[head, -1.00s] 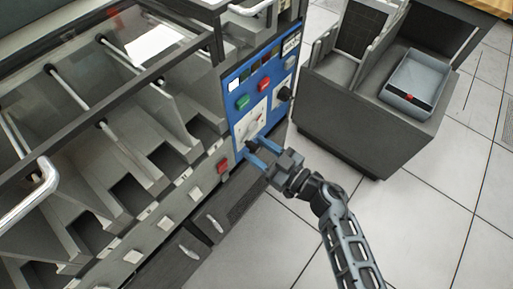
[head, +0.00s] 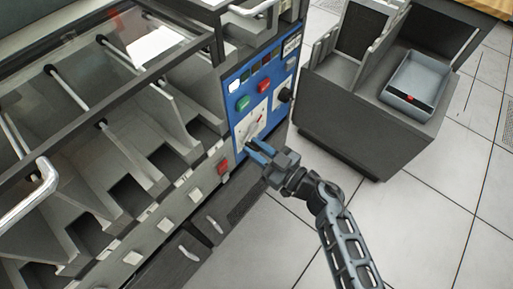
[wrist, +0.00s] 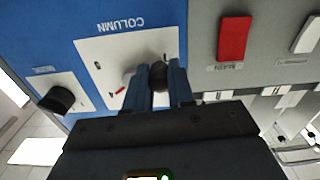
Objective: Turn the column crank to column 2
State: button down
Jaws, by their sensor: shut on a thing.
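The column crank has a dark knob (wrist: 158,76) on the white dial plate labelled COLUMN (wrist: 108,50), which appears upside down in the wrist view. The plate also shows in the head view (head: 248,127) on the blue control panel. A red pointer (wrist: 119,91) shows beside the crank's hub. My gripper (wrist: 159,78) has its two blue fingers shut on the knob, one on each side. In the head view my gripper (head: 256,150) reaches the lower part of the dial. The dial's column marks are too small or hidden to read.
A red main switch (wrist: 234,40) sits close beside the dial plate. A second black knob (wrist: 58,99) is on its other side. Green (head: 243,103) and red (head: 264,85) buttons sit above the dial. A dark cabinet with a grey tray (head: 408,96) stands at right.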

aim_at(261, 123)
jog(key=shift+f+n, duration=0.1)
jog(key=shift+n, duration=0.2)
jog(key=shift+w+d+n+b, duration=0.9)
jog(key=shift+n+b, duration=0.35)
jog(key=shift+n, duration=2.6)
jog(key=shift+w+d+n+b, duration=0.65)
jog(key=shift+w+n+b, duration=0.5)
jog(key=shift+n, duration=2.65)
jog(key=shift+w+d+n+b, duration=0.85)
jog(key=shift+n+b, duration=0.5)
jog(key=shift+n, duration=2.5)
jog(key=c, duration=1)
grip_release()
jog(key=shift+a, duration=0.1)
jog(key=shift+o, duration=0.2)
jog(key=v, duration=0.7)
jog(key=shift+s+d+p, duration=0.2)
jog(key=shift+d+p, duration=0.15)
jog(key=shift+p, duration=0.05)
